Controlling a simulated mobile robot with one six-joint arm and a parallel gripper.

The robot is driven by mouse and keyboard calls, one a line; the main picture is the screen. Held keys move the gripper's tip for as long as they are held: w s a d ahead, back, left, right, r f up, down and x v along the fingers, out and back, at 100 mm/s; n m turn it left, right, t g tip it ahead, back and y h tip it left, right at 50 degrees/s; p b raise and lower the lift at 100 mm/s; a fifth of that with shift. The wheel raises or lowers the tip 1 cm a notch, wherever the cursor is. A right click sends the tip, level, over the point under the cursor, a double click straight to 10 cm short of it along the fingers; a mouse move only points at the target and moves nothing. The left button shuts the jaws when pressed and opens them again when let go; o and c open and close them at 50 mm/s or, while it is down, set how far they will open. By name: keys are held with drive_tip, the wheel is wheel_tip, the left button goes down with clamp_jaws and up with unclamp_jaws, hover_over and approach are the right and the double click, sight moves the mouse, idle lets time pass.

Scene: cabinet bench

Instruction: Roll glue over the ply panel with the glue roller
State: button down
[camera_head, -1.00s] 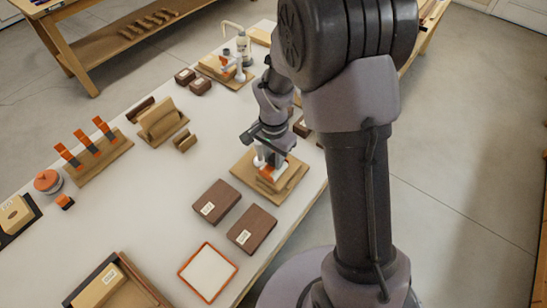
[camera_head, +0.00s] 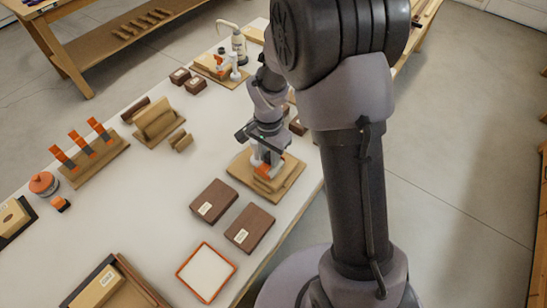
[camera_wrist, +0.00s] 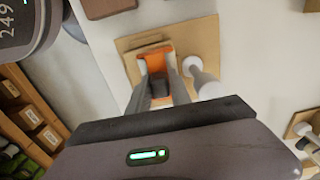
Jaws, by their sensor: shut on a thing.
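My gripper (camera_head: 265,157) is low over a tan wooden board (camera_head: 241,172) near the bench's right edge. Its fingers (camera_wrist: 160,88) are shut on a dark piece joined to an orange body, which I take to be the glue roller (camera_wrist: 155,54). The orange part also shows below my gripper in the head view (camera_head: 263,171). A smaller, lighter wooden piece, likely the ply panel (camera_head: 278,183), lies on the board under it. Whether the roller touches it, I cannot tell. A white round-ended post (camera_wrist: 194,67) stands close beside the fingers.
Two brown blocks (camera_head: 214,200) and an orange-rimmed white tray (camera_head: 206,272) lie nearer on the bench. A rack with orange-topped tools (camera_head: 80,150) and an orange-lidded jar (camera_head: 43,183) stand left. Another board with white and orange fittings (camera_head: 220,68) is farther back.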

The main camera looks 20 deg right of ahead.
sight(282, 161)
drive_tip(key=shift+w+d, duration=0.45)
drive_tip(key=shift+d, duration=0.2)
drive_tip(key=shift+w+d, duration=0.45)
drive_tip(key=shift+d, duration=0.2)
drive_tip(key=shift+s, duration=0.1)
drive_tip(key=shift+s+d, duration=0.65)
drive_tip(key=shift+s, duration=0.3)
drive_tip(key=shift+w+a, duration=0.75)
drive_tip(key=shift+w, duration=0.25)
